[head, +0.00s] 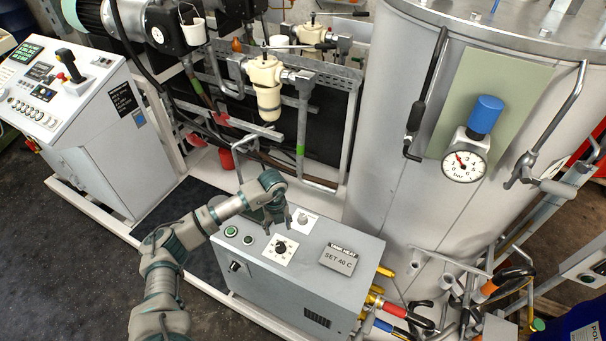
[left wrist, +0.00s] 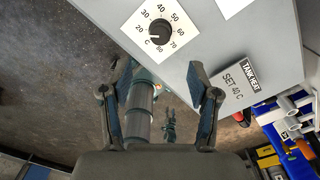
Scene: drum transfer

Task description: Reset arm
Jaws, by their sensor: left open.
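My left arm comes in from the lower left in the head view. Its gripper (head: 278,224) is over the top of the grey control box (head: 335,290), just behind the black dial knob (head: 281,246). In the left wrist view the two fingers of my left gripper (left wrist: 162,75) are apart with nothing between them. The dial knob (left wrist: 158,31) lies beyond the fingertips, on a white scale plate; its white mark points left, near the 20. A small gripper-like shape, perhaps my right gripper (left wrist: 170,127), shows far below; its jaws are too small to read.
A plate (head: 338,260) reading "SET 40 C" is on the box. A large tank (head: 390,200) with a gauge (head: 464,166) stands at right, with hoses below. A console (head: 65,100) stands at left. Pipes and a cream filter (head: 265,88) are behind. Open floor lies at lower left.

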